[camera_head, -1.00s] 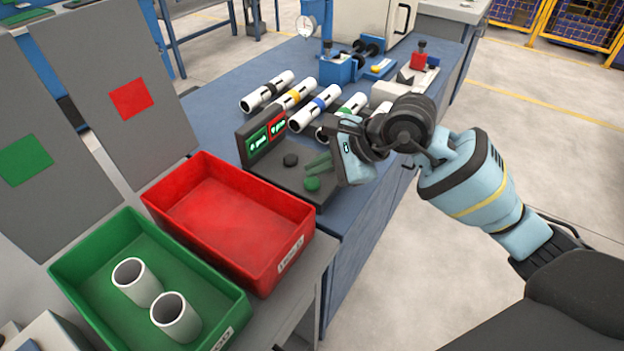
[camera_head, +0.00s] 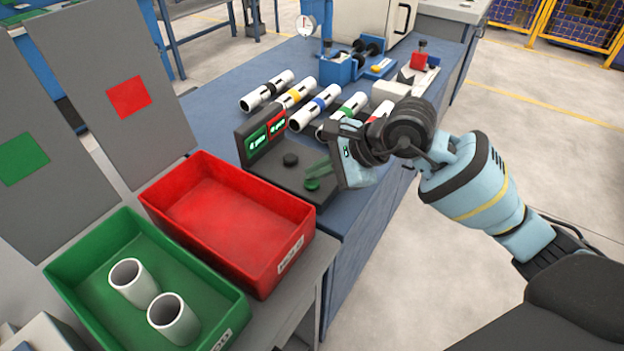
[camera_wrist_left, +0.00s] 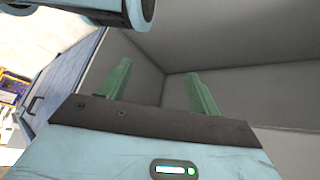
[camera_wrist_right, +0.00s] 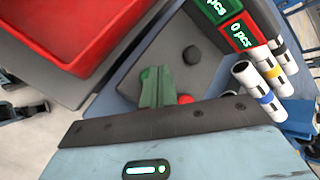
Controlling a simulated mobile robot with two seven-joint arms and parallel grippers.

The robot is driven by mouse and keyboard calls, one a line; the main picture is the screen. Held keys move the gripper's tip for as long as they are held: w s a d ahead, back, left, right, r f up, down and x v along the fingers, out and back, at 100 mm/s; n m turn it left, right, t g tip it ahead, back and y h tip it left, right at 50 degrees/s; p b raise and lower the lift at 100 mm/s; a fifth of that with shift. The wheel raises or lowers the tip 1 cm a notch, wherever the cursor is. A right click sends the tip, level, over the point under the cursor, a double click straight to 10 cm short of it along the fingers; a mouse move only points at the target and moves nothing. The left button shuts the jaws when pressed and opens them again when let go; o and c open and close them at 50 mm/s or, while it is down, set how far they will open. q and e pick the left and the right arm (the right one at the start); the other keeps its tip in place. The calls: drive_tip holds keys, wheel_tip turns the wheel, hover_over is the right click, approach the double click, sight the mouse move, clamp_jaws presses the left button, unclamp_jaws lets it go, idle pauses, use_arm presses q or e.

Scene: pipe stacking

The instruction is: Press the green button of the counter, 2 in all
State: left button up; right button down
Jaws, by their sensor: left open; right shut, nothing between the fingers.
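The counter (camera_head: 273,177) is a dark grey box on the blue bench, with a green display (camera_head: 257,140) and a red display (camera_head: 277,125) at its back. The red display reads "0 pcs" in the right wrist view (camera_wrist_right: 241,33); the green figure is cut off there. The green button (camera_head: 312,185) is at the counter's near side. My right gripper (camera_head: 319,169) is shut and empty, its green fingertips right at the green button, seemingly touching it.
A black button (camera_head: 290,159) and a red button (camera_wrist_right: 185,99) are also on the counter. Several banded white pipes (camera_head: 314,108) lie behind it. A red bin (camera_head: 228,220) and a green bin (camera_head: 85,262) with two white pipe pieces stand at left.

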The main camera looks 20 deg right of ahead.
sight(318, 181)
use_arm(q)
drive_tip(key=shift+s+f, duration=0.15)
drive_tip(key=shift+f, duration=0.15)
use_arm(e)
drive_tip(key=shift+f, duration=0.3)
idle(0.3)
use_arm(q)
drive_tip(key=shift+w+r+p, duration=0.3)
drive_tip(key=shift+r+p, duration=0.05)
drive_tip(key=shift+r, duration=0.25)
use_arm(e)
drive_tip(key=shift+r, duration=0.9)
drive_tip(key=shift+r+p, duration=1.6)
drive_tip(key=shift+r, duration=0.95)
use_arm(q)
drive_tip(key=r, duration=0.1)
drive_tip(key=w+r, duration=0.1)
drive_tip(key=r, duration=0.1)
drive_tip(key=shift+w+r+t, duration=0.25)
drive_tip(key=shift+w+t, duration=0.05)
drive_tip(key=shift+w, duration=0.1)
drive_tip(key=shift+s+f, duration=0.1)
use_arm(e)
drive_tip(key=shift+f, duration=0.1)
use_arm(q)
drive_tip(key=shift+r, duration=0.2)
